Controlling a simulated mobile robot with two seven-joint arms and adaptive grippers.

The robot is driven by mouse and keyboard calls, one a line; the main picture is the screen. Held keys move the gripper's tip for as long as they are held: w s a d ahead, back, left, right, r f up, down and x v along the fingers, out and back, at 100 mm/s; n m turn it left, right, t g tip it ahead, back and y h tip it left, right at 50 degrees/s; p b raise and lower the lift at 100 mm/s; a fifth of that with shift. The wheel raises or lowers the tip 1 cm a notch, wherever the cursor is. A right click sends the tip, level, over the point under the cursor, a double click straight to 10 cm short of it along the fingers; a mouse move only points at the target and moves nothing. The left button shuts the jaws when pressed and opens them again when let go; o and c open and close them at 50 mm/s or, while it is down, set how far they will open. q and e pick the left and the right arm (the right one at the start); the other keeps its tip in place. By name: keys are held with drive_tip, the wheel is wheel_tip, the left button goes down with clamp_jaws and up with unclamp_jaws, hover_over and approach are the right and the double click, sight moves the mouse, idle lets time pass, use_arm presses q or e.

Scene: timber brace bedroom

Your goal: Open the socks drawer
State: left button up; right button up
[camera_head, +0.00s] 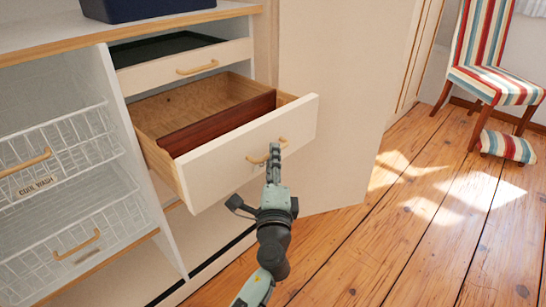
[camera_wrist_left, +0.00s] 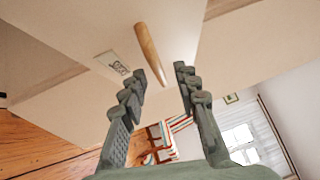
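The socks drawer (camera_head: 240,152) is pulled well out of the cabinet. It has a cream front, a light wooden inside and a dark red-brown board (camera_head: 222,122) across it. Its wooden handle (camera_head: 257,159) is at the middle of the front. In the left wrist view, a small label (camera_wrist_left: 112,63) is beside the handle (camera_wrist_left: 147,48); its text is hard to read. My left gripper (camera_head: 274,152) is at the handle, with fingers apart (camera_wrist_left: 160,72) and the handle's near end around the gap between the tips. I cannot tell whether they touch. My right gripper is not in view.
A shallower drawer (camera_head: 184,69) above is slightly out. A cream panel (camera_head: 340,80) stands behind the drawer. A striped chair (camera_head: 490,60) and footstool (camera_head: 508,146) are at right. The wooden floor (camera_head: 420,225) is clear.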

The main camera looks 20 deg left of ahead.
use_arm(q)
drive_tip(key=v, duration=1)
drive_tip(key=shift+s, duration=0.35)
drive_tip(key=shift+d+f, duration=0.1)
drive_tip(key=shift+d, duration=0.05)
